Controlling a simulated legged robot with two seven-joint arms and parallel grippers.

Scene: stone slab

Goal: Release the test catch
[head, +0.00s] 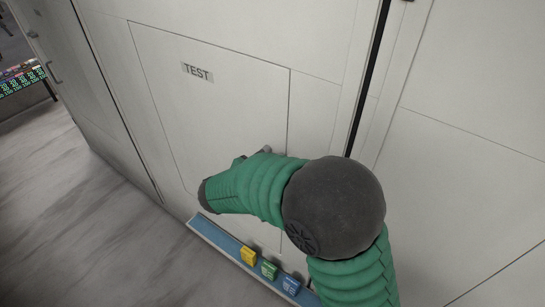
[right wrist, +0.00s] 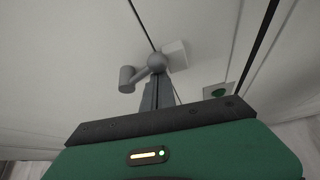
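The TEST panel (head: 215,110) is a pale door in the white cabinet front, marked with a grey label (head: 197,72). It looks flush with the front. In the right wrist view a grey catch (right wrist: 157,62) shows a ball joint, a short arm with a cylindrical knob at left, and a pale block at right. My right gripper (right wrist: 160,85) has its grey fingers together, their tips just below the ball; I cannot tell whether they touch it. In the head view my green right arm hides this gripper and most of the catch. My left gripper is out of view.
A blue ledge (head: 222,240) runs along the cabinet's foot, with a yellow block (head: 248,256), a green block (head: 269,269) and a blue block (head: 291,285). A green round mark (right wrist: 216,91) sits right of the catch. Grey floor (head: 70,220) is clear at left.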

